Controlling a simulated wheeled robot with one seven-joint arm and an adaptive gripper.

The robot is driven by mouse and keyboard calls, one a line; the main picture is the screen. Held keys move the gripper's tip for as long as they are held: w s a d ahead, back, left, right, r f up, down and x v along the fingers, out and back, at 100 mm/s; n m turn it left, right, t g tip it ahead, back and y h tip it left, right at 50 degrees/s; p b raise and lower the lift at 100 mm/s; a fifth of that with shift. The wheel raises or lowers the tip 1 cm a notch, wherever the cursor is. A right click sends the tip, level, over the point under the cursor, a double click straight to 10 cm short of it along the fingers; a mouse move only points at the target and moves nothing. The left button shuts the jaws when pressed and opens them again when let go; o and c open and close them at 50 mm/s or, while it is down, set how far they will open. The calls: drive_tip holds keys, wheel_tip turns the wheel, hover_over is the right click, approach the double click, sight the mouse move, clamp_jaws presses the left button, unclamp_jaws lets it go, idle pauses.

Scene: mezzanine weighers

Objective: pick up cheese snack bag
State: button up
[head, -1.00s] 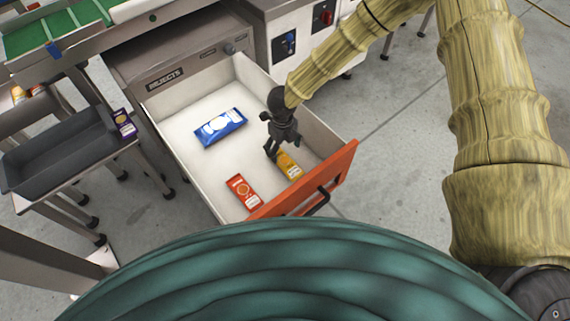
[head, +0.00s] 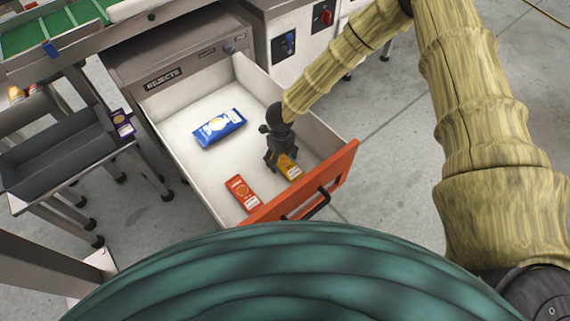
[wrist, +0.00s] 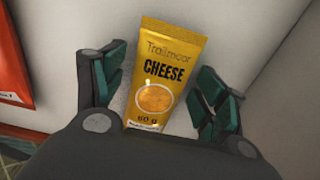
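The cheese snack bag (head: 290,167) is a yellow packet lying in the open drawer, near its front right corner. In the wrist view the bag (wrist: 165,65) shows the word CHEESE and lies between the two green-padded fingers. My gripper (wrist: 160,95) is open, with a finger on each side of the bag and a visible gap on both sides. In the head view my gripper (head: 277,160) is low over the bag's far end and hides part of it. The bag's lower end is hidden behind the gripper body in the wrist view.
The REJECTS drawer (head: 180,120) has pale walls and an orange front (head: 335,170). An orange-red packet (head: 242,192) lies left of the cheese bag, and a blue packet (head: 219,128) lies farther back. A drawer wall stands close on the right. A grey tray (head: 60,150) is outside, left.

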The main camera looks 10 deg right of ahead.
drive_tip(key=c, duration=0.7)
drive_tip(key=shift+r, duration=0.15)
drive_tip(key=shift+c, duration=0.2)
